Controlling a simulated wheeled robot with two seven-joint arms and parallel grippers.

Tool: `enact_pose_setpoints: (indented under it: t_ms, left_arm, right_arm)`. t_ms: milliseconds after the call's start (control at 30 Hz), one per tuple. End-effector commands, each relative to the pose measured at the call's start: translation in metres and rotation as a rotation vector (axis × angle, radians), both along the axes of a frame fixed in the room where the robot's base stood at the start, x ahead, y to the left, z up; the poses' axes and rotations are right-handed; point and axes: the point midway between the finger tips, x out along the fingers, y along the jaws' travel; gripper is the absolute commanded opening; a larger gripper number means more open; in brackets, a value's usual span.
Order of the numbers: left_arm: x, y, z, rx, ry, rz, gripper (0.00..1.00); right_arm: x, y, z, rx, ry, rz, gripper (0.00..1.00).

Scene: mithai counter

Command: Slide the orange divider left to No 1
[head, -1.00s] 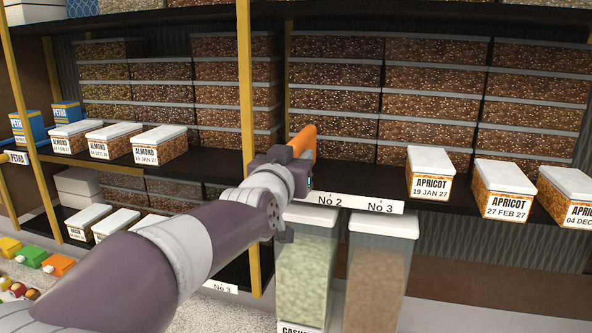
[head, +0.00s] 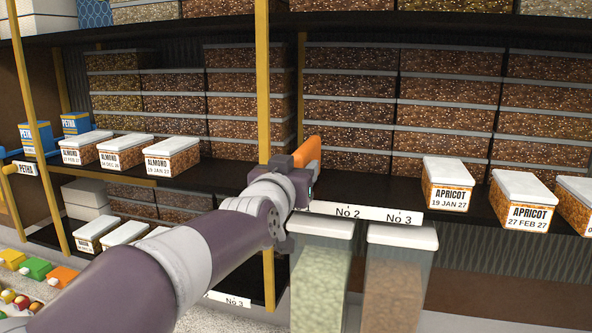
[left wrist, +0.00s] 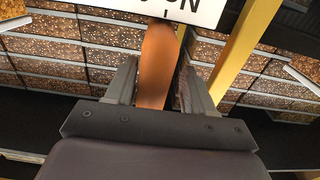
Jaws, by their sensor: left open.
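The orange divider (head: 308,152) stands on the middle shelf, at the left end of the white label strip (head: 385,215). The strip reads No 2 and No 3; No 1 is not readable, and my left arm covers the area left of No 2. My left gripper (head: 303,178) is at the divider's front and hides its lower part. My right gripper is not in view.
Apricot boxes (head: 448,185) stand on the shelf to the right, almond boxes (head: 172,157) to the left. A yellow post (head: 264,100) rises just left of the divider. Stacked brown boxes (head: 347,110) fill the back. Tall lidded bins (head: 322,230) stand below the strip.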

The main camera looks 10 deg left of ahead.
Motion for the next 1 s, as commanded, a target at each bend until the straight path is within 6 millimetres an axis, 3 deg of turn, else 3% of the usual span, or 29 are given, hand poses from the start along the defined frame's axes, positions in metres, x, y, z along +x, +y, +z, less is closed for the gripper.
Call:
enact_pose_setpoints:
  t_ms: [233, 367, 600, 800, 1000]
  left_arm:
    - [-0.023, 0.001, -0.003, -0.001, -0.003, -0.001, 0.53]
    - [-0.052, 0.003, -0.002, -0.002, -0.004, -0.001, 0.53]
    - [-0.108, 0.006, 0.001, -0.002, -0.002, 0.0, 0.53]
    - [-0.126, 0.007, 0.0, -0.002, 0.0, 0.001, 0.53]
    - [-0.128, 0.007, 0.0, -0.002, 0.0, 0.001, 0.53]
  right_arm:
    - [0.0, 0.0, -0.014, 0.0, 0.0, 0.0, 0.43]
    - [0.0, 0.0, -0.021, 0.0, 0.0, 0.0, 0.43]
    - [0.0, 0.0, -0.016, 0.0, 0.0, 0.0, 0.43]
    - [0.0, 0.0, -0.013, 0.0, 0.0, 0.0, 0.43]
    - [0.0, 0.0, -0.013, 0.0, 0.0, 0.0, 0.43]
